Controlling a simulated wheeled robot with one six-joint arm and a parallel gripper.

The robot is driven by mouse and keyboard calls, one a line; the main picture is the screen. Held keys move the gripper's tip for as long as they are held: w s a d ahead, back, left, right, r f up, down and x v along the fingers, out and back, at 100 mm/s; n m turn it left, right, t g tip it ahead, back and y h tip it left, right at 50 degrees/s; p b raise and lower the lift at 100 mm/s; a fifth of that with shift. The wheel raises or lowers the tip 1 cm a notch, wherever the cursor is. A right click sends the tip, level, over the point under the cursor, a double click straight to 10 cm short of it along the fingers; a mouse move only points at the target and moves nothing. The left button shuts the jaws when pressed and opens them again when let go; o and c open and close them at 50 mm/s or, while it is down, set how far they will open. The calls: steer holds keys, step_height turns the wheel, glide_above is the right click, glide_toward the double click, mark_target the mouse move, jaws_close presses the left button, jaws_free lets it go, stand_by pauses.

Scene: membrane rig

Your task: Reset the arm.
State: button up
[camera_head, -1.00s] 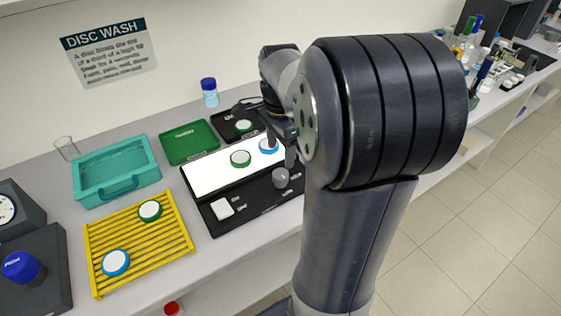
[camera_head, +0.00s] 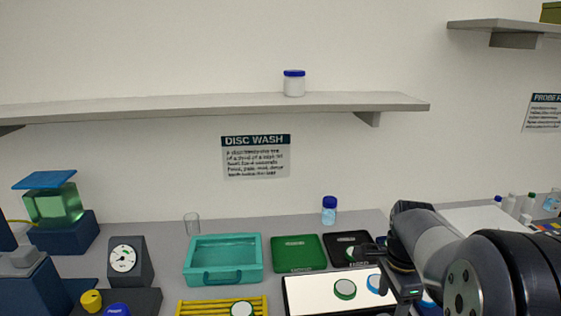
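My arm reaches in from the lower right of the head view. My gripper (camera_head: 408,288) is by the right end of a white lit panel (camera_head: 312,291). Its fingertips are too small and dark to tell open from shut, and I see nothing clearly held. A green-rimmed disc (camera_head: 345,289) lies on the panel. A blue-rimmed disc (camera_head: 375,284) lies to its right, close to the gripper.
A blue-capped bottle (camera_head: 329,212) and a clear glass (camera_head: 191,224) stand behind. A wall shelf (camera_head: 200,108) holds a blue-lidded jar (camera_head: 294,84).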

step_height(320, 180, down, 6)
steer(key=shift+f, duration=0.1)
stand_by(0.6)
